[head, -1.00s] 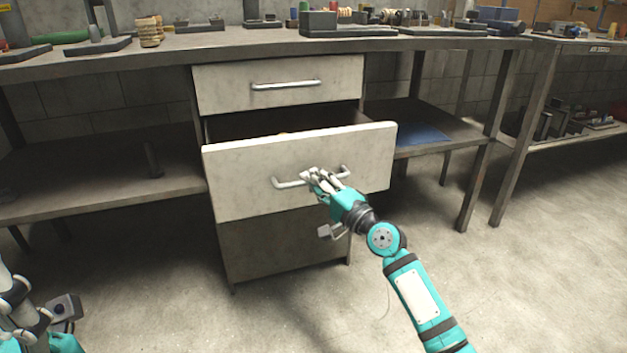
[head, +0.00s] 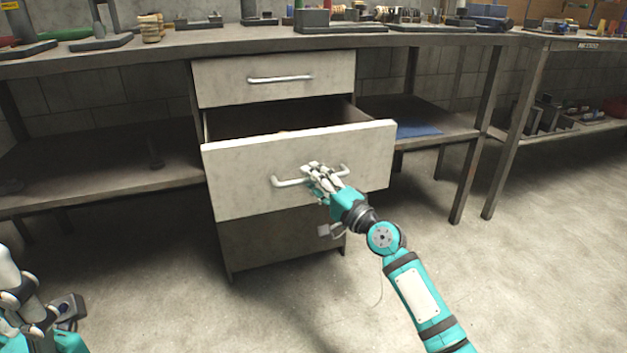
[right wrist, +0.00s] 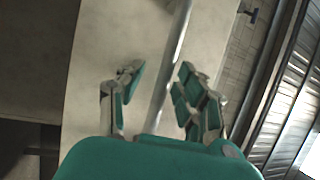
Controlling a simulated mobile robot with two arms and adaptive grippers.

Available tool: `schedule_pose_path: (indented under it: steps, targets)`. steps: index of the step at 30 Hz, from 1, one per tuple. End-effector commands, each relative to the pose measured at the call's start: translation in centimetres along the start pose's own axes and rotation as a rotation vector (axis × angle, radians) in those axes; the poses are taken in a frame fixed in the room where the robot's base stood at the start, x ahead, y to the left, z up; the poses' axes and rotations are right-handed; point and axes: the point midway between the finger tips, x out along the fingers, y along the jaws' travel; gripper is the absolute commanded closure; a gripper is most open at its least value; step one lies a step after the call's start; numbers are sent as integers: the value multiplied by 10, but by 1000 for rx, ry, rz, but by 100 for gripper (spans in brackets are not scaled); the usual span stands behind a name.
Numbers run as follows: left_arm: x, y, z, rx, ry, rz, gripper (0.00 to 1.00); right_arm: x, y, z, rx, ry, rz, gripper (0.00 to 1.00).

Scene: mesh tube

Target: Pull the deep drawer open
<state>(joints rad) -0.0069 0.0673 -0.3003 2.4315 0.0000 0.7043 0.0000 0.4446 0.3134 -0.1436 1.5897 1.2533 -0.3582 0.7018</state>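The deep drawer (head: 240,178) is a pale front below a shallow, shut top drawer (head: 225,84). It stands well out from the cabinet, and its dark inside shows above the front. Its metal bar handle (head: 290,183) also crosses the right wrist view (right wrist: 177,45). My right gripper (head: 322,180) is at the right part of this handle. In the right wrist view its fingers (right wrist: 158,88) lie on either side of the bar, with a visible gap on the left side. My left gripper (head: 28,300) is at the lower left, away from the drawer; its fingertips are unclear.
The workbench top (head: 240,42) carries tools and parts along its back. Lower shelves (head: 100,184) flank the drawer cabinet, and a blue sheet (head: 418,130) lies on the right one. A second bench (head: 545,50) stands at the right. The concrete floor (head: 300,300) in front is clear.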

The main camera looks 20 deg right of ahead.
Motion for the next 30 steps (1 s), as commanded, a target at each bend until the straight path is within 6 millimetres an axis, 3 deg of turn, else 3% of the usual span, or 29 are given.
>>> schedule_pose_path:
  steps: [10,24,30]
  targets:
    - [1,0,-1,1,4,0,60,-9,0,0,1,1,0,64]
    - [0,0,0,0,1,0,60,-100,0,0,-1,0,2,64]
    - [0,0,0,0,0,0,60,-118,0,0,0,0,0,64]
